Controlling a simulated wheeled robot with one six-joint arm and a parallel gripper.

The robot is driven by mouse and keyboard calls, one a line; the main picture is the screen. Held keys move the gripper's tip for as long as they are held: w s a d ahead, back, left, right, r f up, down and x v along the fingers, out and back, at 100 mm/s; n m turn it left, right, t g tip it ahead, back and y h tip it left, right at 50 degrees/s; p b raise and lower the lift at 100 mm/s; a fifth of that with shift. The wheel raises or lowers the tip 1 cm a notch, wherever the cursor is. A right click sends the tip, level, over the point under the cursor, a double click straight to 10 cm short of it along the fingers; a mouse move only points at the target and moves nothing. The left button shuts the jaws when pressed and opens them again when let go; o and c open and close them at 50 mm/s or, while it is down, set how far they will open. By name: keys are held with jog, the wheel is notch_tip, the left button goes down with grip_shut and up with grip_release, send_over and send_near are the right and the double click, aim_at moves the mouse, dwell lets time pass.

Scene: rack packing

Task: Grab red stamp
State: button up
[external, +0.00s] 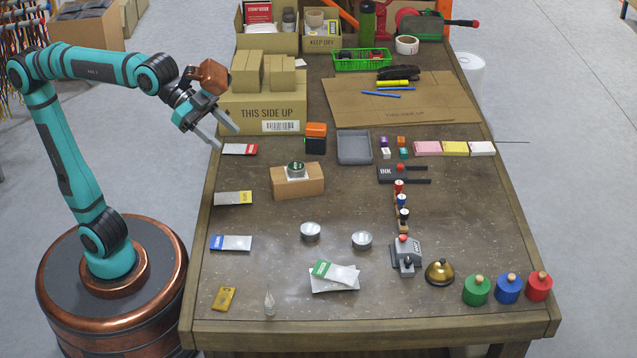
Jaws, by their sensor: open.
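My gripper (227,139) is open and empty above the table's far left part, near a red-ended packet (239,149). A red round piece with a wooden knob (539,287) stands at the near right corner, far from my gripper. A small red-topped piece (399,187) stands at the far end of a narrow wooden rack, with blue and black ones nearer. I cannot tell for certain which of these two is the red stamp.
Blue (508,290) and green (476,291) knobbed pieces stand left of the red one. A brass bell (439,272) and a grey device with a red knob (406,256) are near. A cardboard block (297,184) with a tin stands mid-left. Tall boxes (262,112) stand behind.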

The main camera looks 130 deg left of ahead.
jog(key=w+a+f+n+g, duration=0.1)
jog(key=w+a+g, duration=0.2)
jog(key=w+a, duration=0.7)
jog(key=n+g+h, duration=0.2)
jog(key=n+g, duration=0.1)
jog(key=g, duration=0.4)
send_over(399, 183)
jog(key=s, duration=0.2)
notch_tip(399, 183, down, 18)
jog(key=f, duration=0.5)
jog(key=w+f, duration=0.1)
jog(key=f, duration=0.5)
jog(key=w+f, duration=0.1)
jog(key=f, duration=0.4)
jog(key=shift+a+f, duration=0.1)
jog(key=shift+f, duration=0.3)
jog(key=c, duration=1.1)
jog(key=shift+o, duration=0.2)
